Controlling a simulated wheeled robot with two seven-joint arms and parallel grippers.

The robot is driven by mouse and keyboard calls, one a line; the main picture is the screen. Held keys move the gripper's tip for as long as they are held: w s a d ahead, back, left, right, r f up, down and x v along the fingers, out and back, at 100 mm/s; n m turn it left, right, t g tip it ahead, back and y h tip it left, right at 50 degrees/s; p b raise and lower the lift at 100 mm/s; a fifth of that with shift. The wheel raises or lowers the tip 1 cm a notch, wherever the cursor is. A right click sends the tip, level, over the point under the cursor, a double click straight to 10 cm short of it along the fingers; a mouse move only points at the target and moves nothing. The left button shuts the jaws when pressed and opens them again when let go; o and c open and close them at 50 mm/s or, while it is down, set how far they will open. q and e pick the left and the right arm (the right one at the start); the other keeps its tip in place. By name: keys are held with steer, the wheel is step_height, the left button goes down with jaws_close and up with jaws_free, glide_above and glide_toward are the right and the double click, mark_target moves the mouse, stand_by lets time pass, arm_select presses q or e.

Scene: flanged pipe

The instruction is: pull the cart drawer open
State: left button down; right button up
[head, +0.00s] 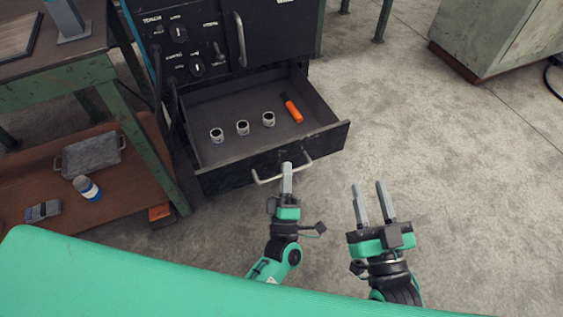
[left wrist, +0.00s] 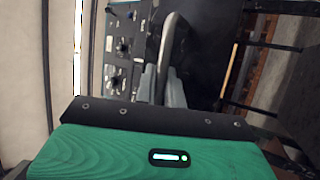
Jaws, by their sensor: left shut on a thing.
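The dark cart drawer (head: 221,180) is pulled well out of the black cabinet in the head view, its inside open to sight. A pale bar handle (head: 263,179) runs across its front. My left gripper (head: 287,168) is shut on the middle of this handle. In the left wrist view the grey fingers (left wrist: 161,86) close around a pale bar (left wrist: 173,36). My right gripper (head: 372,190) is open and empty, over the floor to the right of the drawer front.
The drawer holds three small white cylinders (head: 243,128) and an orange tool (head: 292,107). The cabinet (head: 268,45) has knobs and an upper handle. A green-framed bench (head: 62,92) with a lower shelf stands at the left. Concrete floor (head: 440,150) is clear at the right.

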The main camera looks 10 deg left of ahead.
arm_select(q)
steer(key=shift+s+f, duration=0.1)
arm_select(e)
steer(key=shift+f, duration=0.15)
arm_select(q)
steer(key=c, duration=1.8)
jaws_free()
steer(key=v, duration=1.4)
arm_select(e)
steer(key=shift+a+f+g, duration=0.15)
steer(key=shift+f+g, duration=0.15)
steer(key=shift+f, duration=0.05)
